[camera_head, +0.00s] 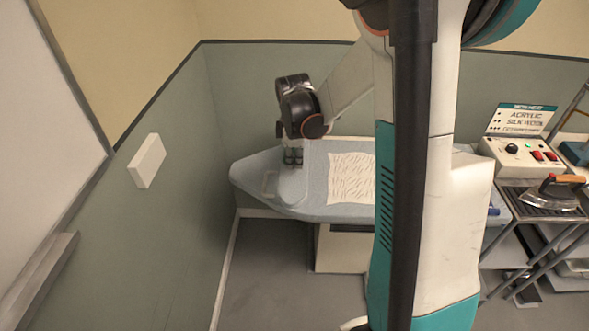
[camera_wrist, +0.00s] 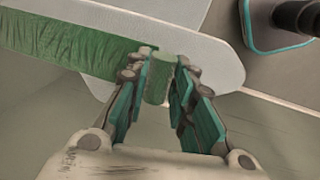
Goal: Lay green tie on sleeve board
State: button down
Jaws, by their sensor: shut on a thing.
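The green tie (camera_wrist: 65,48) shows in the wrist view as a wide green band running from the left edge along the pale sleeve board (camera_wrist: 205,52). Its near end passes between my fingers and hangs below the board's edge. My gripper (camera_wrist: 160,75) is shut on the tie near the board's rounded end. In the head view my gripper (camera_head: 293,158) points down over the left part of the ironing board, above the pale rounded sleeve board (camera_head: 293,187). I cannot make out the tie there; my arm hides part of the scene.
The ironing board (camera_head: 335,212) carries a patterned cloth (camera_head: 352,178) right of my gripper. A control box (camera_head: 515,155) and an iron (camera_head: 552,192) stand on a rack at the right. A wall with a white box (camera_head: 147,160) closes the left side.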

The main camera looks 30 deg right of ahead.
aim_at(295, 176)
jog(key=shift+s+f+b, duration=0.1)
jog(key=shift+f+b, duration=0.2)
jog(key=shift+f, duration=1.95)
jog(key=c, duration=1.4)
grip_release()
notch_tip(295, 176, up, 12)
jog(key=s+a+p, duration=0.1)
jog(key=s, duration=0.1)
jog(key=shift+a+p, duration=0.15)
jog(key=shift+p, duration=0.25)
